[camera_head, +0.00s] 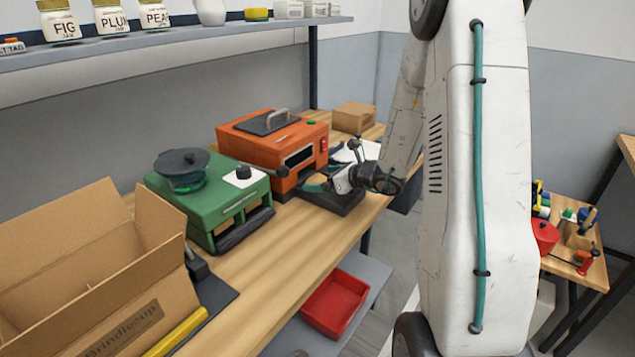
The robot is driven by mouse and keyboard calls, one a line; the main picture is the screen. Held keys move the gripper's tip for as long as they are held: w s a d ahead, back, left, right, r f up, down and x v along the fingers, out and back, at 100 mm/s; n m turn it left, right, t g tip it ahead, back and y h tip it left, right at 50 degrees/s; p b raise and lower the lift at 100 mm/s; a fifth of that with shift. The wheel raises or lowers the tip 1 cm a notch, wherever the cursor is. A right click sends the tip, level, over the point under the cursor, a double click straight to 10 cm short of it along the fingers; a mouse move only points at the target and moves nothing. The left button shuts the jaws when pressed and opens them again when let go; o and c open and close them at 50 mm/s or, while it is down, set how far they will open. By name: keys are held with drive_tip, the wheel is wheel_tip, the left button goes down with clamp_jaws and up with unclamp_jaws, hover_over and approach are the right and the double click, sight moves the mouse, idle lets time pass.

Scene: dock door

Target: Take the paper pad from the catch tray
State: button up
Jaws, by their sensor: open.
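A dark tray (345,204) sits on the wooden bench at the front of an orange machine (262,148), and I take it to be the catch tray. My gripper (318,186) is just above this tray, close to the machine's front opening, and points left toward it. It is open, and I see nothing held in it. My wrist hides much of the tray. A white flat thing (345,155) shows behind my wrist; I cannot tell whether it is the paper pad.
A green machine (210,197) and an open cardboard box (90,270) stand left on the bench. A small carton (354,117) is at the back. A shelf (170,43) with jars runs above. A red bin (335,304) sits below the bench. My arm blocks the right side.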

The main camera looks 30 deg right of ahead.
drive_tip(key=shift+w, duration=0.15)
drive_tip(key=shift+a, duration=0.1)
drive_tip(key=c, duration=1)
drive_tip(key=shift+c, duration=0.2)
